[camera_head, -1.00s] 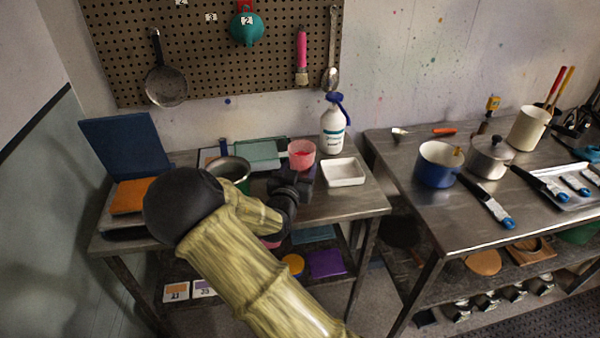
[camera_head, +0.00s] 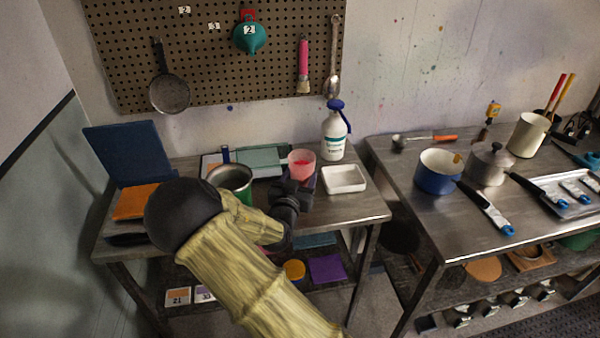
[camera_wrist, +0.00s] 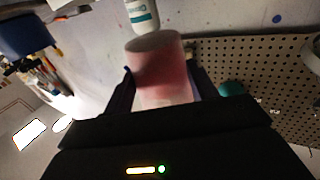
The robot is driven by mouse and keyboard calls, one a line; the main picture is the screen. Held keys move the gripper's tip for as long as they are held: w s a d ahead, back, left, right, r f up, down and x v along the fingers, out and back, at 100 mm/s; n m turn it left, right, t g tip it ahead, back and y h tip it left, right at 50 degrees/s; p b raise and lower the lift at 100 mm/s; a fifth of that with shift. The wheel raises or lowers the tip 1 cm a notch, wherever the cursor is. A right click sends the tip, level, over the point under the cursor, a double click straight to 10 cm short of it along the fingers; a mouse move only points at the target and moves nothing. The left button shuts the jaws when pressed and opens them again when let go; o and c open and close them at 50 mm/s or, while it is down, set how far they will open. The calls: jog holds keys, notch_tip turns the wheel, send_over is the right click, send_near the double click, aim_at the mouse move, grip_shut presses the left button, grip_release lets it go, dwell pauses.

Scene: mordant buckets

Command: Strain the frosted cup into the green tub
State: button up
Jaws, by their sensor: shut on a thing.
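The frosted cup (camera_head: 301,163) looks translucent pink with red contents, and stands upright above the left table. My gripper (camera_head: 296,180) is shut on it from the near side. In the wrist view the cup (camera_wrist: 160,65) sits between the two fingers of my gripper (camera_wrist: 160,88). The green tub (camera_head: 233,181), with a metallic-looking inside, stands on the table to the left of the cup, partly hidden by my arm. A strainer-like pan (camera_head: 168,92) hangs on the pegboard. Whether the cup touches anything below is hidden.
A scale-like flat thing (camera_head: 265,156) lies behind. An orange pad (camera_head: 134,199) is at the left. A blue pot (camera_head: 438,171) stands on the right table.

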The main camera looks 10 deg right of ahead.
jog(key=s+d+f+n+t+y+p, duration=0.1)
jog(key=s+f+n+y+p, duration=0.1)
jog(key=s+y+p, duration=0.2)
jog(key=s+f+n+t+y+p, duration=0.1)
jog(key=s+f+n+y+p, duration=0.1)
jog(key=s+p, duration=0.7)
jog(key=shift+s+d+f+n+y+p, duration=0.4)
jog(key=shift+n+y+p, duration=0.5)
jog(key=shift+p, duration=2.95)
